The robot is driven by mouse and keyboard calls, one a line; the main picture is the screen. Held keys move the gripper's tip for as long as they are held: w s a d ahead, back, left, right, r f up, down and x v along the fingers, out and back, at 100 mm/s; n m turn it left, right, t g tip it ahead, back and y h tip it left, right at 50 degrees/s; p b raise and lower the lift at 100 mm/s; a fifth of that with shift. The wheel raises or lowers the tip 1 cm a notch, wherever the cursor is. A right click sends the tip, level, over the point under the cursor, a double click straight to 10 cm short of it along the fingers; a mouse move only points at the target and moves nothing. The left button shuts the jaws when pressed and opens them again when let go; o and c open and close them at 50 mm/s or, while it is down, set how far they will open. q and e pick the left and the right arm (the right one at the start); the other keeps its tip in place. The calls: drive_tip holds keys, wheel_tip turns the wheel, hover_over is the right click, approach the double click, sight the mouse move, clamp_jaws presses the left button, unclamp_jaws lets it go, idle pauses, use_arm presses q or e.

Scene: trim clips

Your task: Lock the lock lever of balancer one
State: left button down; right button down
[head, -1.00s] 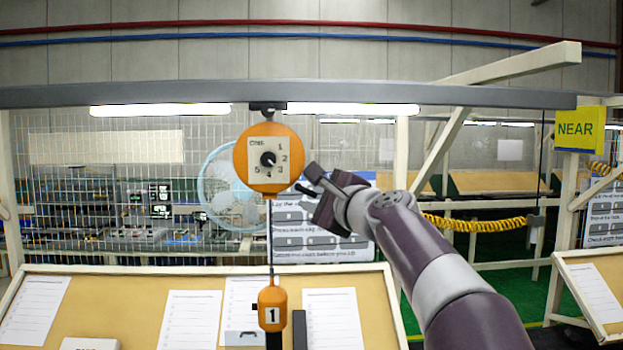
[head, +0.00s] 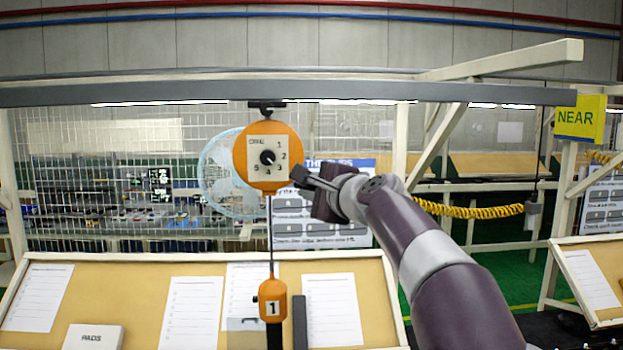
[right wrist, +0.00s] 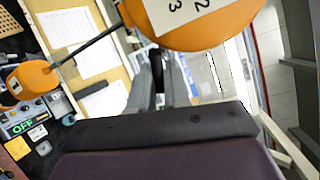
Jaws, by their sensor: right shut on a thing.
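Balancer one is an orange round housing (head: 268,158) with a numbered white dial plate and black knob. It hangs under the grey beam. Its cord runs down to an orange handle (head: 272,300) marked 1. My right gripper (head: 301,176) is at the housing's lower right edge, its fingers closed together. In the right wrist view the fingers (right wrist: 158,82) reach up to the orange housing (right wrist: 190,18), with a dark piece between them. The gripper is shut on what appears to be the lock lever, mostly hidden by the fingers. My left gripper is not in view.
The grey beam (head: 200,94) spans above. A tan sloped board (head: 140,290) with papers and a white box (head: 92,337) lies below. A wire-mesh fence and a fan (head: 222,170) stand behind. A yellow NEAR sign (head: 578,118) is at the right.

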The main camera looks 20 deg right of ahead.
drive_tip(key=c, duration=1.2)
unclamp_jaws()
drive_tip(key=shift+o, duration=0.2)
drive_tip(key=s+d+r+b, duration=0.1)
drive_tip(key=s+b, duration=0.5)
drive_tip(key=s, duration=0.6)
drive_tip(key=shift+s+d, duration=0.2)
drive_tip(key=shift+d, duration=0.25)
drive_tip(key=shift+r, duration=0.1)
drive_tip(key=shift+s, duration=0.1)
